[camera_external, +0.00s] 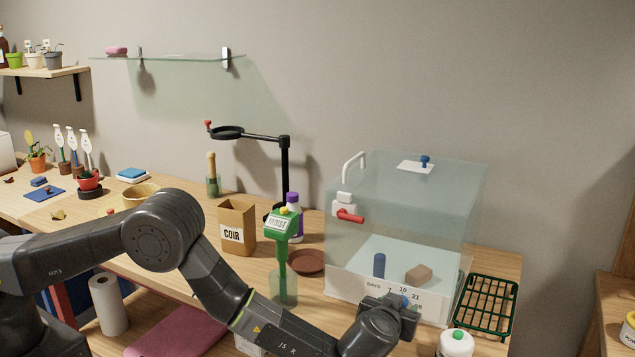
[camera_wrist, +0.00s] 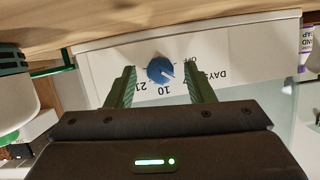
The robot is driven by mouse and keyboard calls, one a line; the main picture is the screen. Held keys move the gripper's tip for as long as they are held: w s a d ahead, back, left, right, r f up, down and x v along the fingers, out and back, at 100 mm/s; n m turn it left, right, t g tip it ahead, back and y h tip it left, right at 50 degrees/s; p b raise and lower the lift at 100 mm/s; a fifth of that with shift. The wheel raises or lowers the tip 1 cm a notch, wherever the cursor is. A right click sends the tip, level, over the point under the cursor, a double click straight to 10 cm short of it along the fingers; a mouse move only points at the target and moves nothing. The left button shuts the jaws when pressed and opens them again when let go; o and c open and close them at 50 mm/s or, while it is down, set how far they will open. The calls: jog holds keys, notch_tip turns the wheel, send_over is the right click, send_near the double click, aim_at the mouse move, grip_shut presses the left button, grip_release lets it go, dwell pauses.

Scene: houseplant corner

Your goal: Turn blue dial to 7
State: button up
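The blue dial (camera_wrist: 160,70) sits on the white front panel (camera_wrist: 100,64) of a clear box. The panel appears upside down in the wrist view. The dial's white pointer slants toward the lower right there. My gripper (camera_wrist: 159,72) is open, with one green finger on each side of the dial and gaps showing between.
The clear box (camera_external: 455,215) has a red latch (camera_external: 349,215) and holds a blue cylinder and a brown block. A green moisture meter (camera_external: 282,225) stands left of it.

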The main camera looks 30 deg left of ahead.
jog(key=b+v, duration=0.2)
jog(key=v, duration=1.1)
jog(key=shift+s+b, duration=0.3)
jog(key=shift+s, duration=0.1)
jog(key=shift+r, duration=0.15)
jog(key=p+x, duration=0.2)
jog(key=x, duration=1.2)
jog(key=shift+s+r, duration=0.1)
jog(key=shift+s, duration=0.05)
